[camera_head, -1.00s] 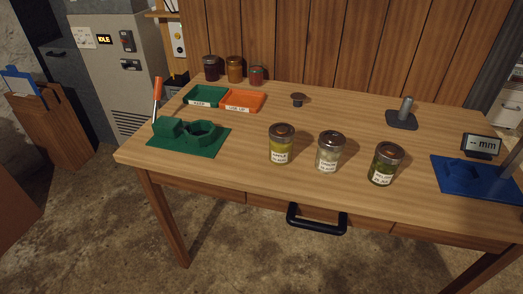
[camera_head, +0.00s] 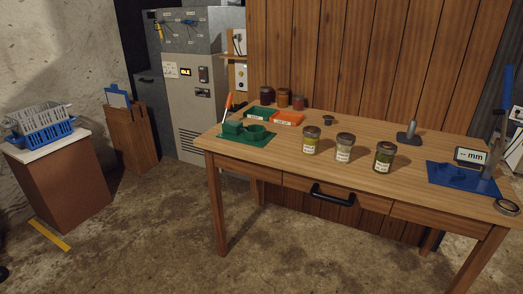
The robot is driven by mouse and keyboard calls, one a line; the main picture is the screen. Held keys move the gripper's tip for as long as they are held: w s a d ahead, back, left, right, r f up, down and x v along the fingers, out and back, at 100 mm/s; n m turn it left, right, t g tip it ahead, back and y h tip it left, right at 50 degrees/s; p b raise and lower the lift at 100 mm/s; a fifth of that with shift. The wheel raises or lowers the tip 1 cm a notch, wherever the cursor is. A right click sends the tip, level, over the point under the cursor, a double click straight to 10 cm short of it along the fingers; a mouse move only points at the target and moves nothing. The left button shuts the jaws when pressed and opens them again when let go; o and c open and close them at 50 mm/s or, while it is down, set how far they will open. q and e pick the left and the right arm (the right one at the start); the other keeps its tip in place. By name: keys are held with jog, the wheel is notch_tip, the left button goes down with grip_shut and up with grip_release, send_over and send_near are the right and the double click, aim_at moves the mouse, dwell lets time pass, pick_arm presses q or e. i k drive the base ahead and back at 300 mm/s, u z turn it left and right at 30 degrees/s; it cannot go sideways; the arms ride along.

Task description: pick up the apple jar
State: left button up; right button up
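Three lidded glass jars with white labels stand upright in a row on the wooden workbench (camera_head: 250,154). The left jar (camera_head: 311,141) has yellowish contents, the middle jar (camera_head: 344,148) pale contents, and the right jar (camera_head: 384,158) dark green contents. The labels are too small to read here, so I cannot tell which is the apple jar. Three smaller-looking jars stand at the back left: a dark one (camera_head: 266,96), an amber one (camera_head: 283,99) and a reddish one (camera_head: 299,103). Neither of my grippers is in view.
A green fixture (camera_head: 245,135), a green tray (camera_head: 258,112) and an orange tray (camera_head: 288,118) are at the bench's left. Baskets (camera_head: 45,125) stand on a cabinet far left. Floor before the bench is clear.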

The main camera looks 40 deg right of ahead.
aim_at(311, 142)
jog(key=u, duration=0.35)
jog(key=i, duration=1.4)
jog(key=z, duration=0.55)
jog(key=i, duration=1.25)
jog(key=z, duration=1.15)
